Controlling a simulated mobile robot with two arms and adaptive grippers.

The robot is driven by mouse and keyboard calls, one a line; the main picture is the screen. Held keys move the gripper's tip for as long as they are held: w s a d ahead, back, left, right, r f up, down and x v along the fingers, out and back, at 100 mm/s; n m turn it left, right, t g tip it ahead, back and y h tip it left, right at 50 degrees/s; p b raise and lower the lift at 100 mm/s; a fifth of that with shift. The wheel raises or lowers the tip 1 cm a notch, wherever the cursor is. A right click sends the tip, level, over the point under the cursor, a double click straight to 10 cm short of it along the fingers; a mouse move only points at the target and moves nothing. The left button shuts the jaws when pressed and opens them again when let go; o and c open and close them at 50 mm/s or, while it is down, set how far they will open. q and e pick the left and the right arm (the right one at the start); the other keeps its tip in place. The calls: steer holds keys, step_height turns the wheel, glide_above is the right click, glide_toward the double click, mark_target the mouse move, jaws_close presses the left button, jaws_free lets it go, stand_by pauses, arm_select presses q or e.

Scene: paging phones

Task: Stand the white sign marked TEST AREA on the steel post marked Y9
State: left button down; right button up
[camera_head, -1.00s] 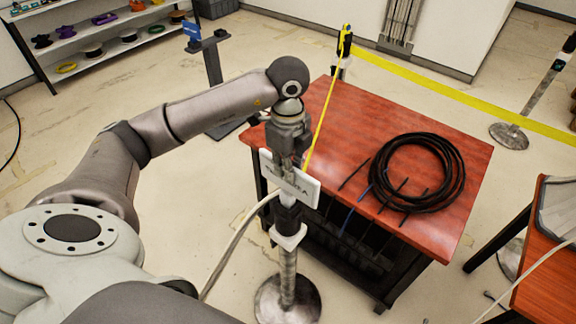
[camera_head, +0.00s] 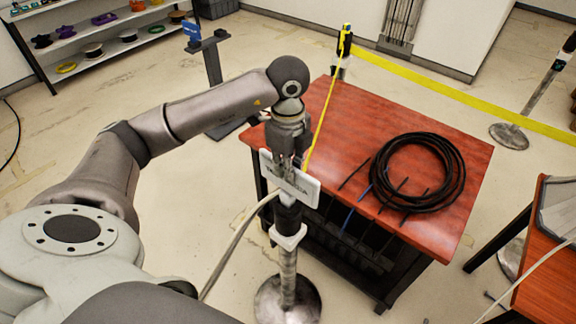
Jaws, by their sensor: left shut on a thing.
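The white sign (camera_head: 305,188) is at the top of the near steel post (camera_head: 288,272), which stands upright on a round base. The dark lettering on the sign is partly covered by my fingers and too small to read in full. My left gripper (camera_head: 289,170) comes down from above and is shut on the sign's upper edge. The sign's lower middle meets the post's black head; I cannot tell whether it is fully seated. No Y9 mark is legible on the post. My right gripper is not in view.
A red-topped table (camera_head: 330,130) with a coiled black cable (camera_head: 418,172) stands right behind the post. Yellow tape (camera_head: 450,92) runs from a farther post (camera_head: 345,45). Open floor lies to the left.

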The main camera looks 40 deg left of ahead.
arm_select(q)
steer(key=shift+f+b, duration=0.3)
steer(key=shift+f, duration=0.2)
steer(key=c, duration=1.8)
jaws_free()
steer(key=shift+o, duration=0.2)
steer(key=shift+r+p, duration=4)
steer(key=shift+r, duration=1.55)
